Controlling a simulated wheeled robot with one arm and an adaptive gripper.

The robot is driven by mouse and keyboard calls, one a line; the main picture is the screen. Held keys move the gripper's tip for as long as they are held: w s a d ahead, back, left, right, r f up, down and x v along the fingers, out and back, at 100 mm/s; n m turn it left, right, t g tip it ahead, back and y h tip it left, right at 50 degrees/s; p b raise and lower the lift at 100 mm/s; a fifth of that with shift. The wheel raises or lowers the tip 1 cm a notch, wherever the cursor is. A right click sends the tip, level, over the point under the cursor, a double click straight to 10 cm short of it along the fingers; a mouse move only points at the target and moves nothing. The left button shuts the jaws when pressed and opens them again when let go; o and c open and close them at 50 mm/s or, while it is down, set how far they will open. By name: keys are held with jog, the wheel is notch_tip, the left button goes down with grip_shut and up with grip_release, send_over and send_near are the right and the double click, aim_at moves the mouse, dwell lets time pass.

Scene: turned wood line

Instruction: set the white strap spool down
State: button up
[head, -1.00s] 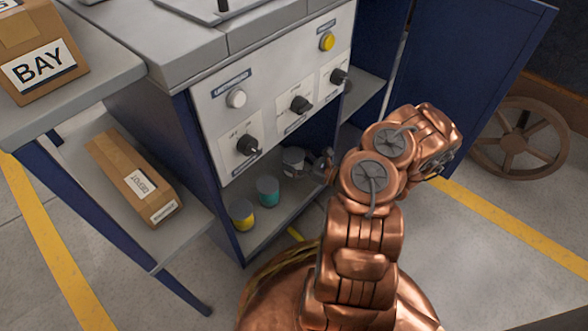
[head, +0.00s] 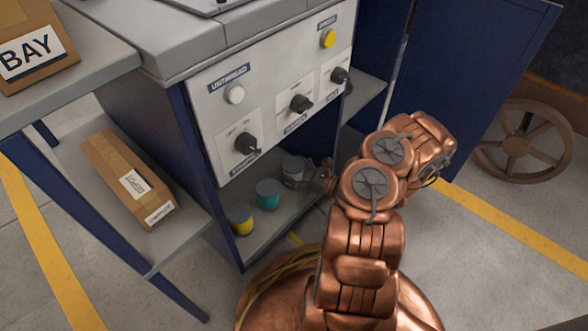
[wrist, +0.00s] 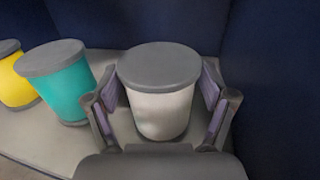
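The white strap spool (wrist: 162,105), with a grey lid, stands upright on the shelf in the wrist view, between the two fingers of my gripper (wrist: 162,92). A narrow gap shows between each finger pad and the spool's side, so the gripper looks open around it. In the head view the spool (head: 293,171) is at the right end of a row on the low shelf, with my gripper (head: 325,180) at its right, mostly hidden by my arm. A teal spool (head: 268,195) and a yellow spool (head: 241,220) stand to its left.
The shelf (head: 256,228) lies under the control panel (head: 270,95), with blue cabinet walls close by. A long carton (head: 127,178) rests on a side shelf to the left. A spoked wheel (head: 522,141) stands at the right.

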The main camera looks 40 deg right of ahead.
jog(key=shift+s+d+r, duration=0.1)
jog(key=shift+s+r, duration=0.05)
jog(key=p+v, duration=0.5)
jog(key=v, duration=0.6)
jog(key=shift+s, duration=0.3)
jog(key=shift+d, duration=0.1)
